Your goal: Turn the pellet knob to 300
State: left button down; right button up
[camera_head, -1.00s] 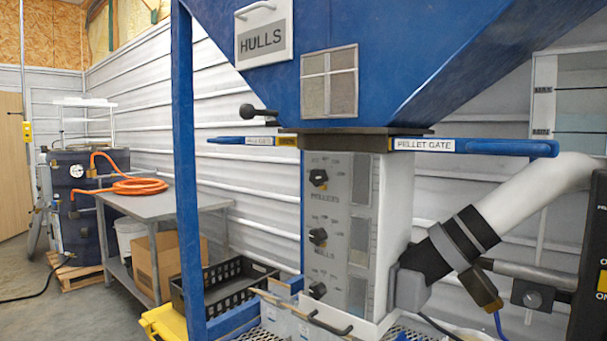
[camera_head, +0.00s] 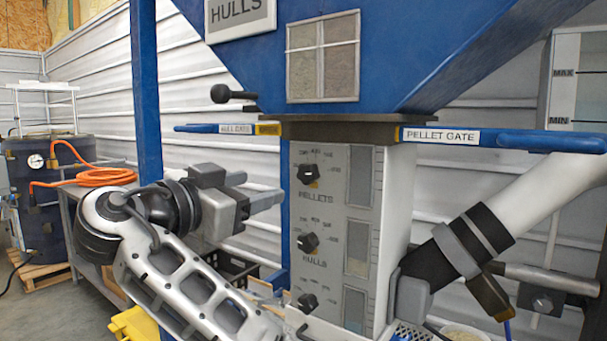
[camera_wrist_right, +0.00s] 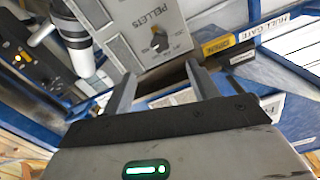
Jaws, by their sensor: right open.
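The pellet knob (camera_head: 309,174) is a black knob at the top of the grey control panel (camera_head: 335,215), above the word PELLETS. Its dial numbers are too small to read surely. My right gripper (camera_head: 265,190) is open and empty, left of the panel at about the knob's height, apart from it. In the right wrist view the pellet knob (camera_wrist_right: 160,41) shows beyond the gap between the two spread fingers (camera_wrist_right: 162,82), with the panel appearing upside down. My left gripper is not in view.
The HULLS knob (camera_head: 307,243) and a third knob (camera_head: 307,302) sit below on the panel. The hull gate handle (camera_head: 215,129) and pellet gate handle (camera_head: 520,140) stick out above it. A blue post (camera_head: 146,90) stands left.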

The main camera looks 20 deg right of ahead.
aim_at(304, 175)
jog(key=p+x, duration=0.4)
jog(key=x, duration=0.9)
jog(key=shift+w+d, duration=0.3)
jog(key=shift+d, duration=0.05)
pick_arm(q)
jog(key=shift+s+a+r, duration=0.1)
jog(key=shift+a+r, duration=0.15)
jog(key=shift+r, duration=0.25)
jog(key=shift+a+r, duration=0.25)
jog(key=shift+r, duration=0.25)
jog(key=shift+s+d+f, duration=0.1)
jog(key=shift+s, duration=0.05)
pick_arm(e)
jog(key=c, duration=1)
